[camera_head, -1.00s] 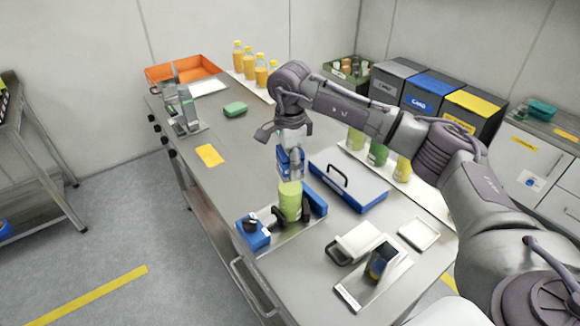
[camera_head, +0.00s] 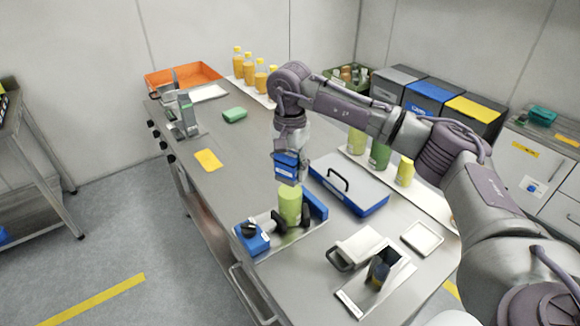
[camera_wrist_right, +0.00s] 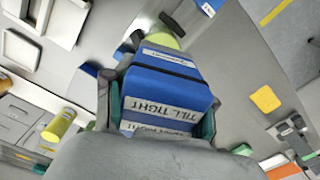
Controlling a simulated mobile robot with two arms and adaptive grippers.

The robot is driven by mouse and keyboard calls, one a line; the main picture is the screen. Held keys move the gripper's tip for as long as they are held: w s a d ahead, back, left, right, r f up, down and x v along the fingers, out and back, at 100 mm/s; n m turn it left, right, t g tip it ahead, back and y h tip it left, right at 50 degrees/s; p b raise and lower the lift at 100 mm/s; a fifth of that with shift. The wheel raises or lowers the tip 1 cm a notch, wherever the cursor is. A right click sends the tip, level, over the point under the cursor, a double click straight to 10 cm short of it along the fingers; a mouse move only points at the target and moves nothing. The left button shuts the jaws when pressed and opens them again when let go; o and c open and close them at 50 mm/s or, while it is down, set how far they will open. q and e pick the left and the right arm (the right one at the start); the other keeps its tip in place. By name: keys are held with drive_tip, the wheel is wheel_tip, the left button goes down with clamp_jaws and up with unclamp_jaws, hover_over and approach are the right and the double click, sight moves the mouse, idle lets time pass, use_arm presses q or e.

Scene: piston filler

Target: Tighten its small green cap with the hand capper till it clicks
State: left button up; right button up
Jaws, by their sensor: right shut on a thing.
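My right gripper (camera_head: 288,155) is shut on the blue hand capper (camera_head: 286,168). In the right wrist view the capper (camera_wrist_right: 165,85) sits between the fingers and bears the words "TILL TIGHT". The capper is directly above a light green bottle (camera_head: 290,206), its lower end at the bottle's top. I cannot tell whether they touch. The small green cap is hidden from both views. The bottle stands upright in a holder with a blue clamp block (camera_head: 252,238) and dark jaws. Part of the bottle shows beyond the capper in the wrist view (camera_wrist_right: 163,40). My left gripper is out of view.
A blue case (camera_head: 350,190) with a black handle lies right of the bottle. A white-topped scoop-like item (camera_head: 359,247) and a metal stand (camera_head: 374,280) are at the front right. Several green bottles stand behind. The bench left of the bottle is clear around a yellow card (camera_head: 208,160).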

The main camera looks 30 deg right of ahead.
drive_tip(key=shift+f, duration=0.2)
idle(0.3)
drive_tip(key=m, duration=0.7)
drive_tip(key=shift+m, duration=0.3)
drive_tip(key=m, duration=0.4)
drive_tip(key=shift+p, duration=0.4)
drive_tip(key=m, duration=0.3)
